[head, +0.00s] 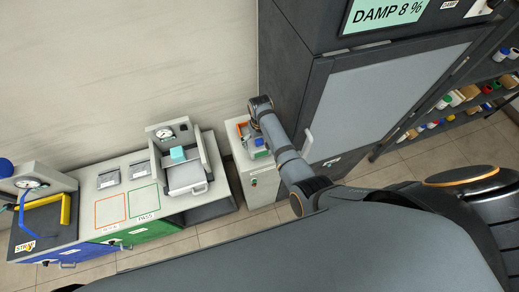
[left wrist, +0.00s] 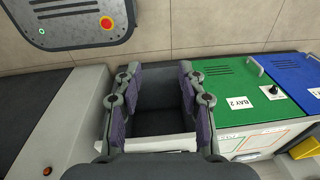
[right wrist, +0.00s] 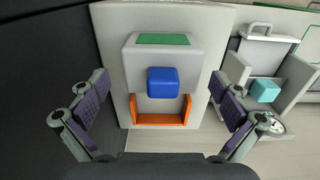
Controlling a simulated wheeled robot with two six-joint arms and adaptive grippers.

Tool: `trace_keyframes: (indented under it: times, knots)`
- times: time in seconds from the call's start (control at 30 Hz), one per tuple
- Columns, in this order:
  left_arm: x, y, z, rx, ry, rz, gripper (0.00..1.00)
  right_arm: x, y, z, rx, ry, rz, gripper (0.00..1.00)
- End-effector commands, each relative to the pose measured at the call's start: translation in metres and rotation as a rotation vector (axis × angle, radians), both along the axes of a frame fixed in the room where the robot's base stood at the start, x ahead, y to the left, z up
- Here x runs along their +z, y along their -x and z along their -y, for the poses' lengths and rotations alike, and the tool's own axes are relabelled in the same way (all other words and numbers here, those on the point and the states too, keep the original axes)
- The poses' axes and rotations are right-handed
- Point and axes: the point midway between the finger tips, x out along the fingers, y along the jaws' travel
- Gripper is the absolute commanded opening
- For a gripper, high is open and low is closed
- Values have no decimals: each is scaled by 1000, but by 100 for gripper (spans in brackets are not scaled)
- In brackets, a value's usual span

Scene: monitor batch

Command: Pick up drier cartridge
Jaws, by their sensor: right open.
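A blue block (right wrist: 163,82), which may be the drier cartridge, sits on the front of a grey unit with a green top panel (right wrist: 163,39). An orange U-shaped holder (right wrist: 160,122) lies just below the block in the right wrist view. My right gripper (right wrist: 160,80) is open, its fingers wide apart on either side of the grey unit and not seen touching it. In the head view the blue block (head: 261,154) is on a small white cabinet (head: 262,188) under my right arm. My left gripper (left wrist: 158,70) is open and empty over a dark recess.
A teal block (head: 178,154) sits on a gauge station (head: 185,176) beside the white cabinet. A bench with red and green outlined squares (head: 144,201) extends left. A tall dark cabinet marked DAMP 8 % (head: 362,100) stands close on the right, with a shelf of bottles beyond.

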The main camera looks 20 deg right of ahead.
Motion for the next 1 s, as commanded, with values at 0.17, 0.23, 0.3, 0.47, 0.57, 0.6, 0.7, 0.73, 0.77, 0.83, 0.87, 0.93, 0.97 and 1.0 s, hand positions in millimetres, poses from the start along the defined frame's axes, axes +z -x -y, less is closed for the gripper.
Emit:
trace_keyframes:
  times: [0.17, 0.23, 0.3, 0.47, 0.57, 0.6, 0.7, 0.73, 0.77, 0.83, 0.87, 0.93, 0.97, 1.0]
  knots:
    - [-45, 0, -7, -2, -8, 0, 40, -35, -3, -3, 0, -1, 1, 100]
    - [-54, 0, -9, -4, -11, 0, 40, -43, -2, -2, 0, -1, 0, 100]
    - [-58, 0, -10, -4, -12, 0, 40, -46, -3, -2, 0, -1, 1, 100]
    - [-54, -1, -10, -4, -12, 1, 40, -42, -2, -2, 0, -1, 0, 100]
    - [-54, -1, -10, -4, -12, 1, 40, -42, -2, -2, 0, -1, 0, 96]
    - [-54, -1, -10, -4, -12, 1, 40, -42, -2, -2, 0, -1, 0, 90]
    - [-54, 0, -10, -4, -12, 1, 40, -42, -2, -2, 0, 0, 0, 77]
    - [-54, 0, -10, -4, -12, 1, 40, -42, -2, -2, 0, -1, 0, 73]
    - [-54, 0, -10, -4, -12, 0, 40, -42, -2, -2, 0, -1, 0, 69]
    - [-54, 0, -10, -4, -12, 0, 40, -42, -2, -2, 0, 0, 0, 59]
    - [-54, 0, -10, -4, -12, 0, 40, -42, -2, -2, 0, 0, 0, 55]
    - [-54, 0, -10, -4, -12, 0, 40, -42, -2, -2, 0, 0, 0, 46]
    - [-54, 0, -10, -4, -12, 0, 40, -42, -2, -2, 0, 0, 0, 45]
    - [-54, 0, -10, -4, -12, 0, 40, -42, -2, -2, 0, 0, 0, 45]
